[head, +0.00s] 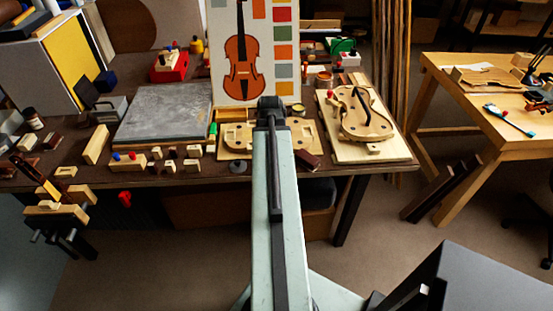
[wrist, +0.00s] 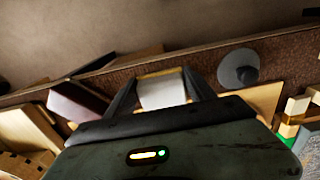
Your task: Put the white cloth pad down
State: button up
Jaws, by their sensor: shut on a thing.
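The white cloth pad (wrist: 163,92) shows in the wrist view between the two dark fingers of my gripper (wrist: 162,95). My gripper is shut on it. A thin tan strip runs along the pad's far edge. In the head view my gripper (head: 271,104) is over the bench, near the light wooden mould board (head: 237,139). The pad is hidden behind my arm there. I cannot tell from these views whether the pad touches the surface below it.
A dark red block (wrist: 78,101) and a grey disc (wrist: 238,68) lie on either side of my gripper, near the bench edge (head: 350,168). A violin body (head: 362,113) lies on a board to the right. A grey slab (head: 165,114) to the left is bare.

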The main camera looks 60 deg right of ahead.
jog(key=shift+f, duration=0.15)
jog(key=o, duration=1.6)
notch_tip(320, 180, up, 12)
jog(key=p, duration=1.2)
jog(key=shift+r, duration=0.2)
